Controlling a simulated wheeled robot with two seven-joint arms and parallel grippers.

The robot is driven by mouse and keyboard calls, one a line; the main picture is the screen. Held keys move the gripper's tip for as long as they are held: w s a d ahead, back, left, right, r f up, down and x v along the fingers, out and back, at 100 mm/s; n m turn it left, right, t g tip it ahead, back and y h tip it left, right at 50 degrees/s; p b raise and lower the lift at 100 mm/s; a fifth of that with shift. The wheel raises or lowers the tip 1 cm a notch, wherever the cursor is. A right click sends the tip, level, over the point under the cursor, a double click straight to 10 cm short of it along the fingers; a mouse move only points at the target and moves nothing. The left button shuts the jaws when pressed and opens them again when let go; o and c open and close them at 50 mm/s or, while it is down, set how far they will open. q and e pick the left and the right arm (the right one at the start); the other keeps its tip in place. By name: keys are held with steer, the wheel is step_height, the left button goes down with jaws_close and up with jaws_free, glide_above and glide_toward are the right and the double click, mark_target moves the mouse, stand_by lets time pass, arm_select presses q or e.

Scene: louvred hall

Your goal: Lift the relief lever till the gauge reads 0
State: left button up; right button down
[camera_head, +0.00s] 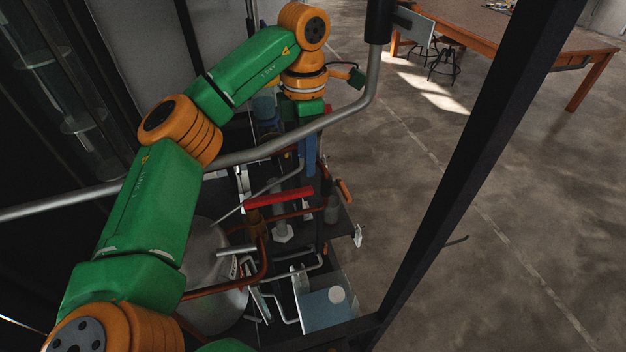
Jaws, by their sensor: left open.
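A red-handled lever (278,196), probably the relief lever, lies nearly level among the pipework in the lower middle. My left arm reaches over from the left and its wrist bends down above the pipes. The left gripper (308,155) points down behind the lever's right end, and its fingers are small and partly lost among the pipes. It is open, and I see no contact with the red handle. My right gripper is not in view.
A dark upright post (470,160) stands on the right. Copper pipes and a rounded metal vessel (212,285) crowd the space below. A wooden table (585,50) is far off; the concrete floor is mostly open.

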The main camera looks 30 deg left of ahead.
mark_target(297, 191)
arm_select(q)
steer(key=s+f, duration=0.3)
steer(key=s, duration=0.1)
steer(key=shift+s+a+f, duration=0.1)
steer(key=shift+a+f, duration=0.15)
steer(key=shift+f, duration=0.05)
steer(key=f+b, duration=0.1)
steer(key=w+f+b, duration=0.1)
steer(key=f, duration=0.1)
steer(key=shift+w+f, duration=0.15)
steer(key=shift+f, duration=0.05)
steer(key=shift+w+d+r+p, duration=0.1)
steer(key=shift+w+r+p, duration=0.2)
steer(key=shift+w+p, duration=0.05)
steer(key=shift+f, duration=0.2)
steer(key=shift+s+f+b, duration=0.1)
steer(key=shift+f+b, duration=0.2)
steer(key=shift+b, duration=0.05)
steer(key=shift+s+f, duration=0.25)
steer(key=shift+s, duration=0.1)
steer(key=shift+w, duration=0.1)
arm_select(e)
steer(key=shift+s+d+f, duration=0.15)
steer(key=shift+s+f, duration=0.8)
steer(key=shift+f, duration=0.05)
